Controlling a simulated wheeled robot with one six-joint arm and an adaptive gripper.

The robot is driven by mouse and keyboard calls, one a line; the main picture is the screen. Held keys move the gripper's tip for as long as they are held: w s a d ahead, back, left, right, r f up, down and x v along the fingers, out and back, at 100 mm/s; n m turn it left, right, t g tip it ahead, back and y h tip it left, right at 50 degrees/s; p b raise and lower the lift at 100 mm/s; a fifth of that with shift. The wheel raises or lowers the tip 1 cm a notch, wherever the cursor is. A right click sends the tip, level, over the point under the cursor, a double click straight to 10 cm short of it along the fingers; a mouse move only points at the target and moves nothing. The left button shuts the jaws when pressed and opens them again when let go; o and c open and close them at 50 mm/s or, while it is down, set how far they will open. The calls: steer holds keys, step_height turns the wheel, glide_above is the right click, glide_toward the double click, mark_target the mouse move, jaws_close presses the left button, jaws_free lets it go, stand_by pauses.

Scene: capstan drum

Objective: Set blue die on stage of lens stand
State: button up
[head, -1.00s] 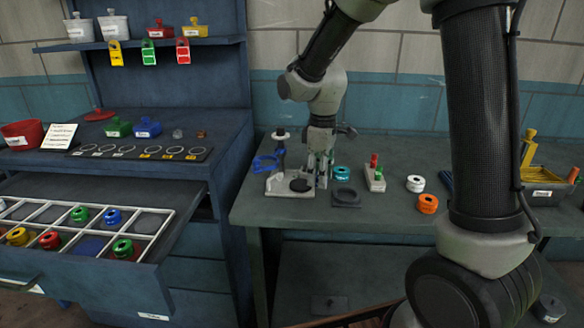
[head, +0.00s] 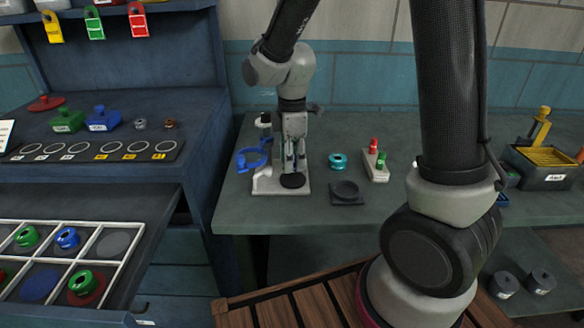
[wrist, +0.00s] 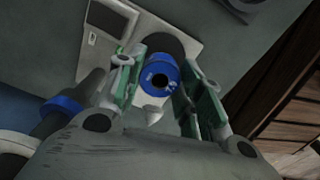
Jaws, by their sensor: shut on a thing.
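The blue die (wrist: 158,74) is a small round piece with a dark hole, held between the two fingers of my gripper (wrist: 155,88). In the head view my gripper (head: 294,164) points down over the lens stand, and the die is hard to make out there.
A dark square holder (head: 346,193), a teal die (head: 338,161) and a block with red and green pegs (head: 376,162) stand to the right on the bench. At left is an open drawer with a white divider (head: 93,243) holding coloured dies.

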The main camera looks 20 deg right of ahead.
steer(key=shift+f, duration=1.55)
steer(key=shift+f, duration=0.15)
steer(key=o, duration=1.2)
step_height(320, 180, up, 11)
steer(key=shift+r, duration=0.75)
steer(key=s+d+r+m+t, duration=0.1)
steer(key=s+d+r+m, duration=0.1)
steer(key=s+d+m, duration=0.3)
steer(key=s+d+r+m+t, duration=0.1)
steer(key=s+d+r+m, duration=0.2)
steer(key=s+d+m, duration=0.2)
steer(key=s+d+r+m+t, duration=0.2)
steer(key=s+d+m, duration=0.3)
steer(key=s, duration=0.4)
steer(key=shift+r+m, duration=0.55)
steer(key=shift+m, duration=0.25)
